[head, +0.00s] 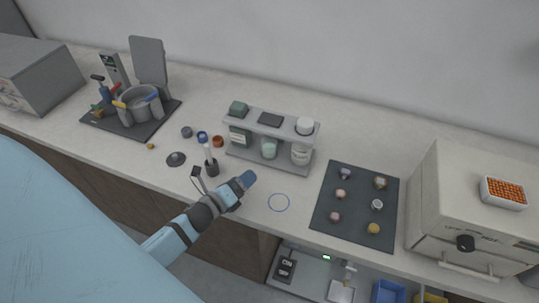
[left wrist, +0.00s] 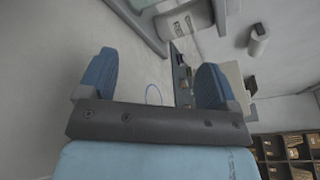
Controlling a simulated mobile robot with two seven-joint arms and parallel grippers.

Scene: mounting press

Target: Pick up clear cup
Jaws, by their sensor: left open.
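My left gripper (head: 244,183) is above the front of the counter, left of a thin blue ring marked on the worktop (head: 279,202). In the left wrist view its two blue fingers stand wide apart, with nothing between them at the tips (left wrist: 155,76). A pale, greenish see-through cup (head: 268,149) stands on the lower level of a small grey rack (head: 270,120), behind and right of the gripper. It may be the clear cup; it is too small to be sure. The gripper is apart from it. My right gripper is not in view.
White containers (head: 300,154) stand beside the cup, with a white one (head: 305,126) on the rack top. A dark pot with a tool (head: 211,167) is close left of the gripper. A dark mat (head: 350,225) with several small pieces lies right. The counter around the ring is clear.

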